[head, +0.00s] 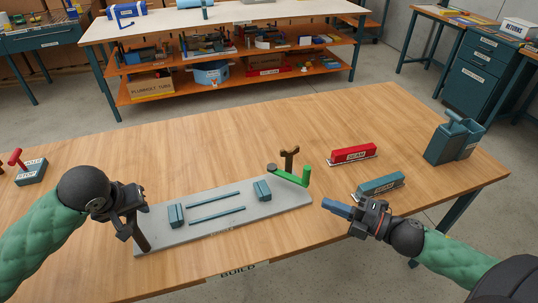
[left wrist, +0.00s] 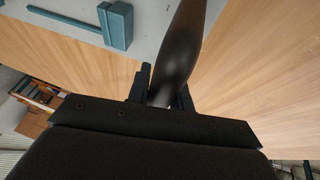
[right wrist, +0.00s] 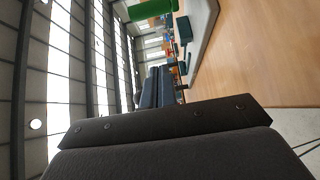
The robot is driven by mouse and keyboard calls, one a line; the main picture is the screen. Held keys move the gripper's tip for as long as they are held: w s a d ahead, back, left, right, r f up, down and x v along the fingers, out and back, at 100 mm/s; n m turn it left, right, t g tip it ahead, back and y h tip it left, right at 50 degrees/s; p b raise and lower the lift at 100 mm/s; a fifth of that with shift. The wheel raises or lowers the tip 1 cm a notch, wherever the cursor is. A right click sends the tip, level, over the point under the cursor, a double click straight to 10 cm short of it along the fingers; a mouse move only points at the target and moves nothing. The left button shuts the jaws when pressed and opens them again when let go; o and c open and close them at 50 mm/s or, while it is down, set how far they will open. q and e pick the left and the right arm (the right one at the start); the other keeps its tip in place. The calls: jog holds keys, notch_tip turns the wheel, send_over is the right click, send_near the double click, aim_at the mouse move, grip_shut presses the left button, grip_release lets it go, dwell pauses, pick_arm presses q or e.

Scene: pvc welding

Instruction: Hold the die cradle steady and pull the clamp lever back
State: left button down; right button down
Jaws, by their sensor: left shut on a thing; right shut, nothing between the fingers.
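The die cradle (head: 235,222) is a flat grey plate on the wooden table, with blue-grey blocks and two thin rails on it. A dark upright handle (head: 141,236) stands at its left end. My left gripper (head: 132,212) is shut on this handle, which shows as a smooth black grip between the fingers in the left wrist view (left wrist: 182,45). The green clamp lever (head: 290,177) lies at the plate's right end, with an upturned green tip and a brown forked piece behind it. My right gripper (head: 328,205) is shut and empty, to the right of the plate and apart from the lever.
A red labelled block (head: 353,153) and a teal one (head: 380,187) lie right of the cradle, the teal close to my right gripper. A blue-grey bin (head: 455,138) stands at the right edge. A red-knobbed box (head: 30,170) is far left. The table behind the cradle is clear.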

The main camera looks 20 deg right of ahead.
jog(key=shift+v, duration=2.05)
jog(key=shift+a, duration=0.1)
pick_arm(q)
jog(key=c, duration=1.4)
grip_release()
jog(key=shift+o, duration=1.2)
jog(key=v, duration=1.2)
pick_arm(e)
jog(key=shift+s, duration=0.1)
